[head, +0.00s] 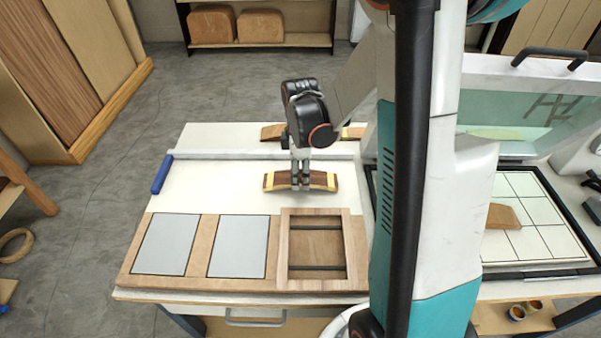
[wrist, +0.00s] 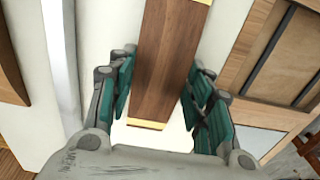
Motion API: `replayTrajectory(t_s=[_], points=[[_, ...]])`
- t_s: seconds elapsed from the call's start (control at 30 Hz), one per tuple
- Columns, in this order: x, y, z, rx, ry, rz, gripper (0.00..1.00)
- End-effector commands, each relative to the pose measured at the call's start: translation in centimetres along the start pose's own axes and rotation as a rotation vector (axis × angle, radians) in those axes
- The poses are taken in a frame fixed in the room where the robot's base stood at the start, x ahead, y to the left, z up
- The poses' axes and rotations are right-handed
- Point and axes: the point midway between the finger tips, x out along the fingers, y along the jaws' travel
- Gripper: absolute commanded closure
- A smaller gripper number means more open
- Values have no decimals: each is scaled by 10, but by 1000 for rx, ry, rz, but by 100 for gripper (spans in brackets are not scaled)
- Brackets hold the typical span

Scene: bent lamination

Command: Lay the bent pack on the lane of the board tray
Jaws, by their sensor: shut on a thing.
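The bent pack (head: 322,181), a curved dark-brown strip with pale yellow ends, lies crosswise in my gripper (head: 300,183) in the head view. My gripper points down and is shut on the pack's middle. In the wrist view the pack (wrist: 168,50) runs between the two green-padded fingers. I cannot tell whether it touches the white worktop or hangs just above it. The wooden board tray (head: 200,284) lies in front of it, nearer the table's front edge. Two of its bays hold grey panels (head: 165,245); the right bay is a raised frame (head: 354,250) with two dark crossbars.
Bare worktop (head: 210,188) is left of the pack. An open glass-lidded press (head: 535,110) stands at the right.

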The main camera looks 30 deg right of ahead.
Motion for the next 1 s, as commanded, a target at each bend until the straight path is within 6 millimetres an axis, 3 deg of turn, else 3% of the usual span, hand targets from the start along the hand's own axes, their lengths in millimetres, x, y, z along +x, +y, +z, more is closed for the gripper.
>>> replayTrajectory(t_s=[0.03,0.1,0.57,1.0], points=[[2,0,0,0,0,0,49],[1,0,0,0,0,0,34],[-6,0,0,0,0,0,34],[-90,0,0,0,0,0,34]])
